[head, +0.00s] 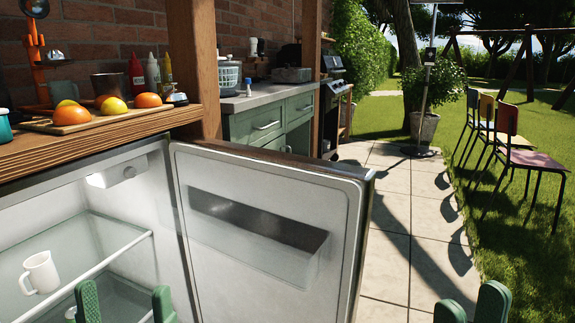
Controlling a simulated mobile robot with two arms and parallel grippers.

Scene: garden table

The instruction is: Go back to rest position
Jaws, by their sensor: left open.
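My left gripper (125,303) is at the bottom left, in front of the open fridge. Its two green fingers are apart with nothing seen between them. My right gripper (471,308) is at the bottom right, over the paving. Only its green fingertips show, with a narrow gap and nothing seen between them. A white mug (40,272) stands on the upper glass shelf inside the fridge, to the left of my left gripper.
The fridge door (265,225) stands open between my two grippers. The wooden counter (110,128) above the fridge holds a board of fruit (98,118) and bottles. Chairs (507,150) stand on the grass at right. The paved path (395,205) is clear.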

